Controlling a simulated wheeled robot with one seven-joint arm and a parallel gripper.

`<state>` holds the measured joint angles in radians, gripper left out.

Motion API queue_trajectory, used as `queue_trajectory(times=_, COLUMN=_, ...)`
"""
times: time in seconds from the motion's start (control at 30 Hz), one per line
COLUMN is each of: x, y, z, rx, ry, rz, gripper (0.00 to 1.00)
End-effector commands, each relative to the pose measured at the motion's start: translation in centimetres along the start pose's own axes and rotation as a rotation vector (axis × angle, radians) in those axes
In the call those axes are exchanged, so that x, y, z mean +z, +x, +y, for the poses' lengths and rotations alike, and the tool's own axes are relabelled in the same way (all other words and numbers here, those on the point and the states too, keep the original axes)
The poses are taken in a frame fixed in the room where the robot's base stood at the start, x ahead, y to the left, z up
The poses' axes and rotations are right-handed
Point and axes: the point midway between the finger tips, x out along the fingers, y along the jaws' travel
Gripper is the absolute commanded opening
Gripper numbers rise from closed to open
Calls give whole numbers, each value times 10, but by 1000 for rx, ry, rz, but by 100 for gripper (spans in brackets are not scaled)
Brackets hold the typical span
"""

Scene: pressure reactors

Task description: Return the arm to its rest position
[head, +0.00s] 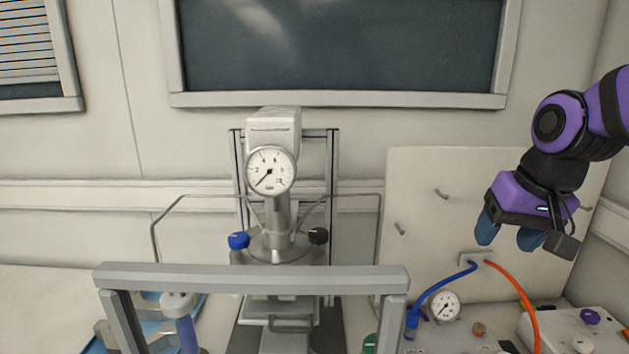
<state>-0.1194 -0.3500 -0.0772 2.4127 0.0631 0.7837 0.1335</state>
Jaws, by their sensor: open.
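My arm reaches in from the right edge in the head view, purple and black. My gripper (509,238) hangs at its end with two blue fingers pointing down and apart. It is open and nothing shows between the fingers. It is in the air in front of a pale upright panel (420,190), above the blue and orange hoses.
A pressure reactor with a round gauge (270,170), a blue knob (239,241) and a black knob (318,235) stands in the middle. A grey frame bar (250,278) crosses in front. A blue hose (440,285), an orange hose (520,290) and a second gauge (445,305) are lower right.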

Motion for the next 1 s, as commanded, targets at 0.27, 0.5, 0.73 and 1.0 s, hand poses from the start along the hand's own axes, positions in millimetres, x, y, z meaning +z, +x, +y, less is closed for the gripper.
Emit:
queue_trajectory(times=0.27, x=48, y=-47, z=14, rx=21, ry=-76, rz=96, gripper=61)
queue_trajectory(times=0.5, x=83, y=-69, z=23, rx=54, ry=-128, rz=156, gripper=61)
queue_trajectory(times=0.73, x=96, y=-74, z=26, rx=69, ry=-145, rz=175, gripper=61)
queue_trajectory(times=1.0, x=96, y=-74, z=26, rx=69, ry=-146, rz=175, gripper=61)
